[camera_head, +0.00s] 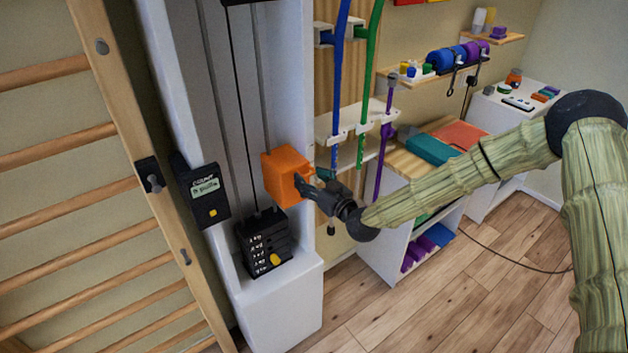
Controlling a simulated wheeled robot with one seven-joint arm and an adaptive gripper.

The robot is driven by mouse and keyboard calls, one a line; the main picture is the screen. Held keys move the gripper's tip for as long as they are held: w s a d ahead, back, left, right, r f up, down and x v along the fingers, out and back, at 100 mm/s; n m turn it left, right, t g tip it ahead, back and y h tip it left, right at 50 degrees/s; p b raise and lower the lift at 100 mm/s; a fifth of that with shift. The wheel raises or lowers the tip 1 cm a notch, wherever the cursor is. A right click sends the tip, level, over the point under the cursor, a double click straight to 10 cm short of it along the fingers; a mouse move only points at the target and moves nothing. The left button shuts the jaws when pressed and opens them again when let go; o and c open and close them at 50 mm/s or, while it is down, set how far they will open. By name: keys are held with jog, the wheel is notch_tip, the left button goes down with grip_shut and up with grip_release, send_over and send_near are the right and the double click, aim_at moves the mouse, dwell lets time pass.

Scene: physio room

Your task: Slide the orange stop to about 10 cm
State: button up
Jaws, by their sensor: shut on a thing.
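The orange stop (284,176) is a block on the white upright column of the weight machine, at the middle of the head view. It sits above the black weight stack (262,243). My gripper (306,186) reaches in from the right and is shut on the stop's right side. The fingertips are small and dark here, so the exact contact is hard to see. No distance scale beside the stop can be read.
A black counter box (203,192) hangs left of the column, beside a wooden wall ladder (120,120). Blue (338,70) and green (369,80) tubes hang behind my gripper. A low shelf unit (400,235) stands at the right.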

jog(key=shift+a+r, duration=0.2)
jog(key=shift+a, duration=0.15)
jog(key=shift+d+r+b, duration=0.1)
jog(key=shift+r+b, duration=0.25)
jog(key=shift+r, duration=0.65)
jog(key=o, duration=0.9)
jog(key=shift+f, duration=0.15)
jog(key=shift+a, duration=0.2)
jog(key=shift+s+d, duration=0.1)
jog(key=shift+d, duration=0.15)
jog(key=v, duration=1.2)
jog(key=shift+d, duration=0.1)
